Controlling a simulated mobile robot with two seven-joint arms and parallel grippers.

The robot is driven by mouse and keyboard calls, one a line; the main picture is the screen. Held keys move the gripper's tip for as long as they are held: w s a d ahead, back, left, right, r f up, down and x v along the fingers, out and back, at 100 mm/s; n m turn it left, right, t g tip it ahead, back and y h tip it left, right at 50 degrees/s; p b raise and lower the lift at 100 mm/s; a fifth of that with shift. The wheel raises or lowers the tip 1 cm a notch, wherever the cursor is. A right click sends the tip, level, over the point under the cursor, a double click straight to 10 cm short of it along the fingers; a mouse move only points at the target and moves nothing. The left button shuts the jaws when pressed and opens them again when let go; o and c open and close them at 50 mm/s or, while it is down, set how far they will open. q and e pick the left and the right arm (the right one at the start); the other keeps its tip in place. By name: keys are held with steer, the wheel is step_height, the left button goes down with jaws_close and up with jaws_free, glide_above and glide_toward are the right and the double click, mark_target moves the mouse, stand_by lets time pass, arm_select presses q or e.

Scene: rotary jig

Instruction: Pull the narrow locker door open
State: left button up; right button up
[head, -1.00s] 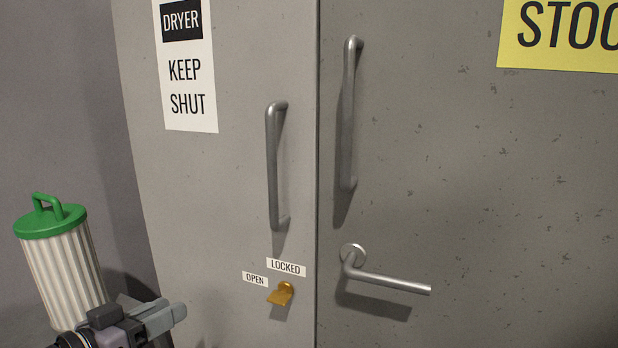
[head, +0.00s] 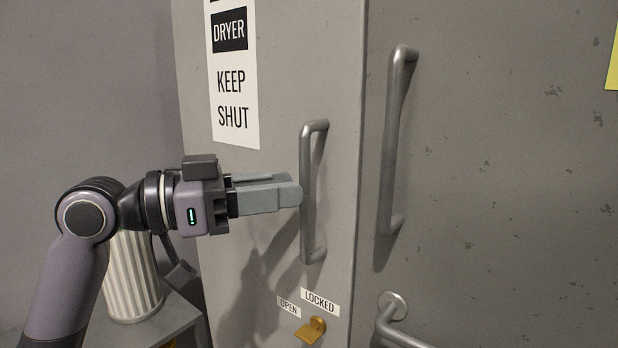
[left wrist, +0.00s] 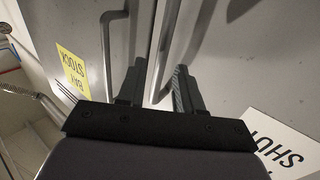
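The narrow locker door (head: 270,80) is the grey left-hand panel with a DRYER KEEP SHUT sign (head: 233,88). It looks closed. Its vertical metal bar handle (head: 309,195) stands near its right edge. My left gripper (head: 296,190) comes from the left, with its fingertips at the middle of this handle. In the left wrist view the two fingers of the left gripper (left wrist: 160,72) are apart, with a bar between or just beyond them; I cannot tell if they touch it. A brass turn latch (head: 312,330) sits below, near OPEN and LOCKED labels; its tab points down-left. My right gripper is out of view.
The wide right-hand door (head: 490,180) has its own long handle (head: 395,140) and a lever (head: 392,310) below. A ribbed bin (head: 132,280) stands on a grey stand (head: 180,318) at lower left, partly behind my arm.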

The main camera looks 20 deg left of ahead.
arm_select(q)
steer(key=shift+p+x, duration=0.4)
steer(key=shift+x, duration=1.65)
jaws_close()
steer(key=shift+s+a+f, duration=0.1)
steer(key=shift+a, duration=0.05)
